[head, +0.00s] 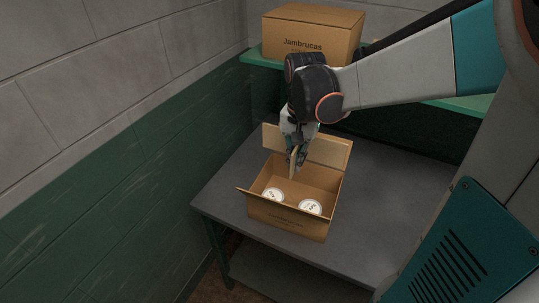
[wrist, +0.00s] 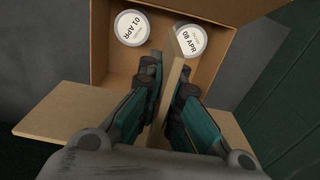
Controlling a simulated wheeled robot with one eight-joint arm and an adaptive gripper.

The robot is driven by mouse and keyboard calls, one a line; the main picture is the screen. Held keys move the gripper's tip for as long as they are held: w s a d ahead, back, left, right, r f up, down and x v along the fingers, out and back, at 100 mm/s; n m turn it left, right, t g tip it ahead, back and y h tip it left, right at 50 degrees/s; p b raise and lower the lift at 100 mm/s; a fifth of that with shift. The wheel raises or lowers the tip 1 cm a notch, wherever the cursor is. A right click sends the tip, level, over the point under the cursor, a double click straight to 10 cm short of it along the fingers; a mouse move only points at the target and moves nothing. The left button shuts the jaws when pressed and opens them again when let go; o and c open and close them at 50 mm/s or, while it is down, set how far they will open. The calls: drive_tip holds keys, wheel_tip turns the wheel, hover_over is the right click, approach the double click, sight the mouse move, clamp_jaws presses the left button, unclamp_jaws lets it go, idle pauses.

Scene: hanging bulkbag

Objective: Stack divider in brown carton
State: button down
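The open brown carton (head: 285,221) stands on the grey table, with flaps folded outward. It fills the upper part of the wrist view (wrist: 98,62). Two round white-lidded containers sit inside it: one lid (wrist: 132,28) reads "01 APR", the other (wrist: 191,41) reads "08 APR". My gripper (wrist: 168,75) is shut on a thin tan divider (wrist: 175,66), held on edge between the two fingers. In the head view my gripper (head: 296,155) is over the carton's back part. The divider partly overlaps the "08 APR" lid in the wrist view; whether it touches the carton floor I cannot tell.
The grey table (head: 370,200) has free room right of the carton. A closed box marked "Jambrucas" (head: 310,38) stands on a green shelf (head: 262,60) behind. A grey and green wall (head: 100,190) runs along the left.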

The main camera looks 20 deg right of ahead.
wheel_tip(320, 180, down, 16)
drive_tip(key=b, duration=0.4)
drive_tip(key=shift+f, duration=0.1)
drive_tip(key=shift+f+b, duration=0.5)
drive_tip(key=shift+b, duration=0.2)
drive_tip(key=shift+f, duration=0.1)
drive_tip(key=c, duration=2.1)
unclamp_jaws()
wheel_tip(320, 180, up, 13)
drive_tip(key=p, duration=0.4)
drive_tip(key=shift+p, duration=0.35)
